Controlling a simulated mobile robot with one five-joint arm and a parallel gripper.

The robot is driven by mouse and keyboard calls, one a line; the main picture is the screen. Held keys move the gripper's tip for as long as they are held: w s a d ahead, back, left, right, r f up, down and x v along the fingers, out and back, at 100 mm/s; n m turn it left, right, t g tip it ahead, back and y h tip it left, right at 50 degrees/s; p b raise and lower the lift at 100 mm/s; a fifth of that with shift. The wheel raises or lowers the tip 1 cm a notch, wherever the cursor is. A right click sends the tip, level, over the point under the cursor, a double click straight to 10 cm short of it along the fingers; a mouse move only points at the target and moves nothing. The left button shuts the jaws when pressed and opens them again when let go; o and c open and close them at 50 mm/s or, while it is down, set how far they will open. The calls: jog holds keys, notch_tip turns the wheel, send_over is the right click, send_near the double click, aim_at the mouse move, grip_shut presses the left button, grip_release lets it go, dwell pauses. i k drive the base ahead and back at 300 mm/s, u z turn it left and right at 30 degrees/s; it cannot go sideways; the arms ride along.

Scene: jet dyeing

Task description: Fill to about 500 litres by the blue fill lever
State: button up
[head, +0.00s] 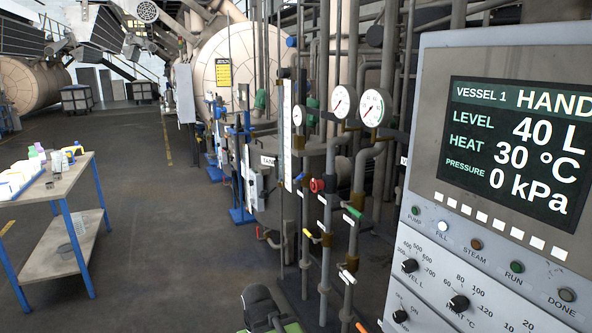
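The control panel (465,170) fills the right side. Its screen (515,150) reads VESSEL 1, HAND, level 40 L, heat 30 °C and pressure 0 kPa. The lamp marked FILL (442,226) looks bright white. A level dial (409,265) has a scale with marks including 400, 500, 600 and 700. Pipes with coloured valve handles stand left of the panel: a red one (317,185), a green one (354,213) and a yellow one (307,232). I see no gripper.
Round gauges (372,108) sit above the valves. A dark rounded object (262,305) with green beside it stands low in front; I cannot tell what it is. A blue-legged table (75,185) with bottles and boxes is at left. The aisle floor (150,220) between is clear.

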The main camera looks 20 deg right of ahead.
aim_at(299, 178)
jog(key=u, duration=0.05)
jog(key=i, duration=2.1)
jog(key=u, duration=1.6)
jog(key=k, duration=0.15)
jog(key=z, duration=1.9)
jog(key=i, duration=0.1)
jog(key=u, duration=1.75)
